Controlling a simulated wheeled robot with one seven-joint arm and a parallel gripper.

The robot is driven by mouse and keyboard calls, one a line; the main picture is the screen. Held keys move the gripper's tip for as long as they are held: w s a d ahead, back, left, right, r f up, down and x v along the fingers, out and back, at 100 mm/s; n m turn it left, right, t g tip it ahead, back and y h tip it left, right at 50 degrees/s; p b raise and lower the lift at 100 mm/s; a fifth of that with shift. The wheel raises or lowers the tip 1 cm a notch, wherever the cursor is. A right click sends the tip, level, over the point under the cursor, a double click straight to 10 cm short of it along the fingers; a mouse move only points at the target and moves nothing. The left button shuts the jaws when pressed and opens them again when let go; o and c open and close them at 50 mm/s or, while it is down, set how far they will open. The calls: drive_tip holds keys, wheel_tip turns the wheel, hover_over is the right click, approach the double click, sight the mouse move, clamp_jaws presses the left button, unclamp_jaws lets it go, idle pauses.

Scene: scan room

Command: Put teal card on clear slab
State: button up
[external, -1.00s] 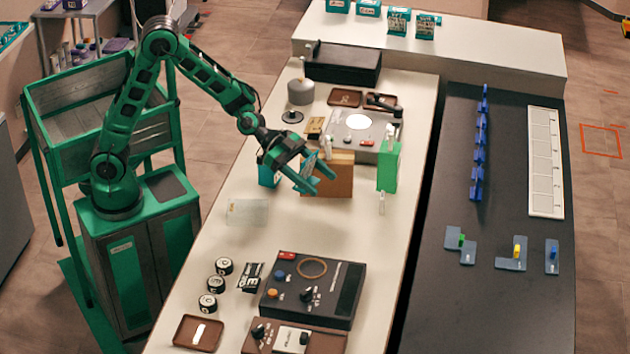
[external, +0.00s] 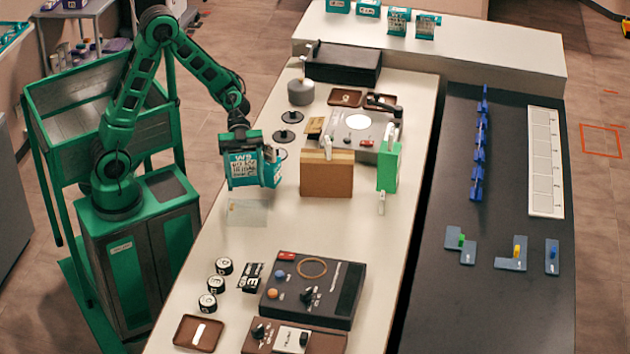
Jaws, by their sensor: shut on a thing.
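The teal card (external: 243,168), with white lettering on its face, hangs upright below my gripper (external: 240,150). My gripper points down and is shut on the card's upper part; its fingertips are hard to make out. The clear slab (external: 247,213) lies on the pale bench in front of and below the card, which appears raised above the bench. I cannot tell how far the card's lower edge is from the slab. Another teal piece (external: 273,172) shows just right of the card, partly hidden by it.
A brown box (external: 326,176) and a green block (external: 388,170) stand to the right. Black discs (external: 288,135) lie behind. A dark control box (external: 314,290) and several small round jars (external: 217,284) stand in front. The bench between the slab and control box is clear.

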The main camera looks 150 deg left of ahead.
sight(248, 216)
drive_tip(key=shift+f, duration=4.9)
drive_tip(key=o, duration=1)
drive_tip(key=shift+o, duration=0.2)
drive_tip(key=shift+v, duration=3.8)
